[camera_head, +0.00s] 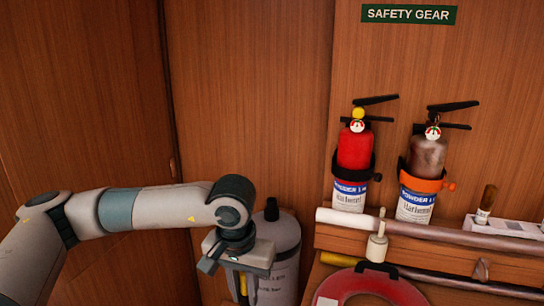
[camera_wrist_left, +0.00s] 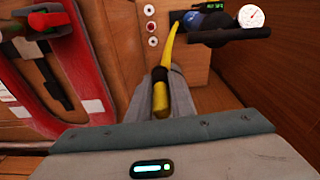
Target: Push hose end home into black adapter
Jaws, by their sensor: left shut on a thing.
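My left gripper (camera_wrist_left: 162,92) is shut on a yellow hose (camera_wrist_left: 160,97), which runs between its fingers and away from the wrist. The hose narrows and curves up to a dark fitting (camera_wrist_left: 179,17) at the top of the left wrist view. The fitting may be the black adapter. I cannot tell whether the hose end is inside it or only close to it. In the head view the left gripper (camera_head: 243,284) points down in front of a grey cylinder (camera_head: 282,250), with a bit of yellow showing at its fingers. My right gripper is not in view.
A red extinguisher (camera_head: 354,150) and a brown one (camera_head: 428,157) hang on the wooden wall. A pale pole (camera_head: 420,228) lies along the shelf. A red ring-shaped thing (camera_head: 340,288) is at lower right. A gauge (camera_wrist_left: 251,16) sits right of the dark fitting.

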